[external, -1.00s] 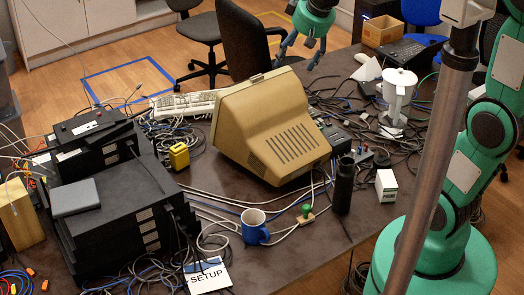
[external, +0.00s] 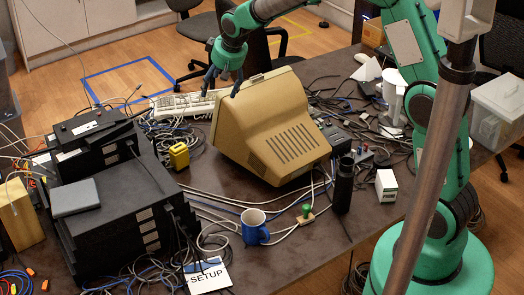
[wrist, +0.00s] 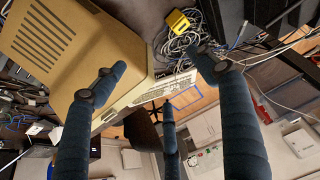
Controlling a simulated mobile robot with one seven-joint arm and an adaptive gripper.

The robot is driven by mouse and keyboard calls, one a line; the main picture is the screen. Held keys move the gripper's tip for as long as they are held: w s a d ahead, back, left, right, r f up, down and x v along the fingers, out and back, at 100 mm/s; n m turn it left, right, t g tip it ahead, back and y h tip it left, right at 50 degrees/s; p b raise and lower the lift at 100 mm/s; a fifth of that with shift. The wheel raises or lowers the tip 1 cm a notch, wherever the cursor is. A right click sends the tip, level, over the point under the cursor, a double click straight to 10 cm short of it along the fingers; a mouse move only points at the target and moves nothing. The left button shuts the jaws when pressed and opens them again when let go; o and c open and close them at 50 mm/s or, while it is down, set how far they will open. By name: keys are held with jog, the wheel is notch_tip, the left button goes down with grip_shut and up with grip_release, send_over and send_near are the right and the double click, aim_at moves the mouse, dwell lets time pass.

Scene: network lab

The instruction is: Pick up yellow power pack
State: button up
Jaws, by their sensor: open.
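The yellow power pack (external: 179,155) lies on the dark table among cables, between the black equipment stack and the beige monitor. It also shows near the top of the wrist view (wrist: 178,21), next to a coil of grey cables. My gripper (external: 222,82) is above the back of the monitor, near the keyboard, higher than the pack and to its right. In the wrist view its dark fingers (wrist: 160,75) are spread wide with nothing between them. The pack is apart from the fingers.
The beige monitor (external: 270,125) stands right of the pack. The black equipment stack (external: 120,205) stands to its left, and the white keyboard (external: 188,104) lies behind it. A blue mug (external: 254,228) and a black bottle (external: 344,186) stand nearer the front. Loose cables cover much of the table.

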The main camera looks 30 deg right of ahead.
jog(key=b, duration=0.1)
send_near(180, 149)
jog(key=shift+w+d+f+n, duration=0.1)
jog(key=shift+w+d+n, duration=0.05)
jog(key=shift+w+n, duration=0.15)
jog(key=shift+f, duration=0.1)
jog(key=b+x, duration=0.1)
jog(key=x, duration=0.7)
jog(key=shift+s, duration=0.15)
jog(key=shift+f, duration=0.2)
jog(key=shift+f+b, duration=0.1)
jog(key=shift+b, duration=0.2)
jog(key=shift+b+x, duration=0.5)
jog(key=shift+x, duration=2.05)
jog(key=shift+c, duration=0.2)
jog(key=c, duration=1.8)
